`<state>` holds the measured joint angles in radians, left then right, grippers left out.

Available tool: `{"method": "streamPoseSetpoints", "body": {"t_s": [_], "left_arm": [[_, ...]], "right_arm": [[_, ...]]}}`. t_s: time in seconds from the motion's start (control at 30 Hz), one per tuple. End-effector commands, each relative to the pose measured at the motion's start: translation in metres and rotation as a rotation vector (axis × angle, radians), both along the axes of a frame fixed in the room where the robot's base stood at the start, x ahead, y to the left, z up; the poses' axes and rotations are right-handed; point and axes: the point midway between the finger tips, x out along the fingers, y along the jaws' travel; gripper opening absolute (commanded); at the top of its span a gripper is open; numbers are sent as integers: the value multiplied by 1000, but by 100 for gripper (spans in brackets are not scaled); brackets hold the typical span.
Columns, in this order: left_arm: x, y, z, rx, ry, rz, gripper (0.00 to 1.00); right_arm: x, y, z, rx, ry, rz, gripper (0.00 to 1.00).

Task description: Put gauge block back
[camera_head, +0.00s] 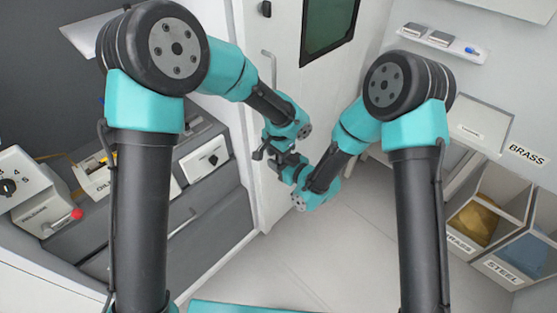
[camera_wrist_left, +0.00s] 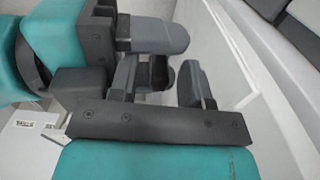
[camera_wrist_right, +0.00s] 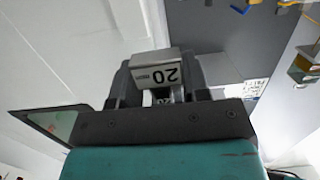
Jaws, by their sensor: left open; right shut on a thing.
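The gauge block (camera_wrist_right: 155,72), a pale metal block with a white face marked 20, is held between the fingers of my right gripper (camera_wrist_right: 163,80) in the right wrist view. In the head view my right gripper (camera_head: 298,172) is at the middle, close to my left gripper (camera_head: 280,147); the block is too small to make out there. My left gripper (camera_wrist_left: 160,85) is open in the left wrist view, with the right gripper's dark fingers (camera_wrist_left: 155,35) reaching in from the left. I cannot tell whether they touch.
Bins labelled BRASS (camera_head: 460,243) and STEEL (camera_head: 502,270) stand at right. A bench with a control box (camera_head: 38,190) is at left. A cabinet door (camera_head: 285,90) stands behind.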

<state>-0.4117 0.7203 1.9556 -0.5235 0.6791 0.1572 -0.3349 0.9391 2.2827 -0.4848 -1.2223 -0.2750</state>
Motion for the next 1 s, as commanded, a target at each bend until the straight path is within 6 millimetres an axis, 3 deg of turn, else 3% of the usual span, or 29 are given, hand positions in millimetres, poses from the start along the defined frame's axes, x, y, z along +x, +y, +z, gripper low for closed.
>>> {"method": "streamPoseSetpoints", "body": {"t_s": [0.37,0.43,0.47,0.8,1.0], "left_arm": [[-1,0,8,0,0,0,46],[-1,0,14,1,-1,0,46],[-1,0,17,1,-1,0,46],[0,0,64,-1,-2,0,46],[0,0,78,-1,-1,1,46]], "right_arm": [[1,0,0,1,-1,-2,16],[1,-1,0,0,0,-2,16],[1,-1,0,0,0,-3,12],[1,0,0,0,0,-1,12],[1,0,0,1,-1,-1,12]]}}
